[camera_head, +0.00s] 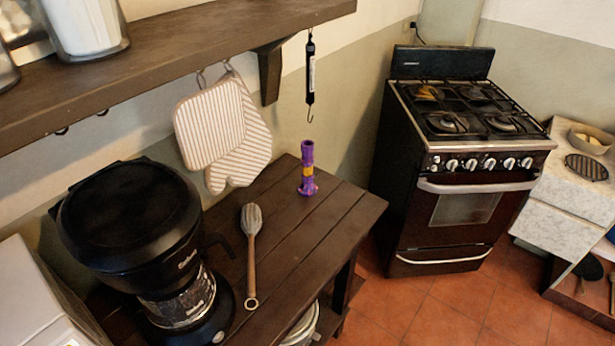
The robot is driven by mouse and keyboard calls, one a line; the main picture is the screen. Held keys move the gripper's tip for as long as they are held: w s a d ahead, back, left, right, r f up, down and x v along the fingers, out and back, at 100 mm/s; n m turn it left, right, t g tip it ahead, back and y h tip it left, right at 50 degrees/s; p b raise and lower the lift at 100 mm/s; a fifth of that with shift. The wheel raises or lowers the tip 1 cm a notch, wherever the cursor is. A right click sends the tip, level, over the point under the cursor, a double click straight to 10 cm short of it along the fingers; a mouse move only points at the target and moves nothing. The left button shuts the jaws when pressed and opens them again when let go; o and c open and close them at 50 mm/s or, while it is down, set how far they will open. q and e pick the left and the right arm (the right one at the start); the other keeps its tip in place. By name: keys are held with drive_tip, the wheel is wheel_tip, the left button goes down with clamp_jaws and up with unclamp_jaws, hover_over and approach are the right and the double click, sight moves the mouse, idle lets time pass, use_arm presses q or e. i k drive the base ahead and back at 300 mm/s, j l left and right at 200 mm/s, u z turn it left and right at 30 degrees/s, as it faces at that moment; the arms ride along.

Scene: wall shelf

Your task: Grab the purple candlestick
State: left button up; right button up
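The purple candlestick (308,168) stands upright on the dark wooden table (285,245), near its far right end. It has a yellowish band around its middle and a wider base. Nothing touches it and nothing hides it. Neither of my grippers shows in the head view.
A stove (460,165) stands right, across open floor.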

sight(308, 187)
drive_tip(key=i+l+u, duration=0.15)
drive_tip(key=l+u, duration=0.15)
drive_tip(key=l, duration=0.85)
drive_tip(key=l+u, duration=0.3)
drive_tip(key=l, duration=0.85)
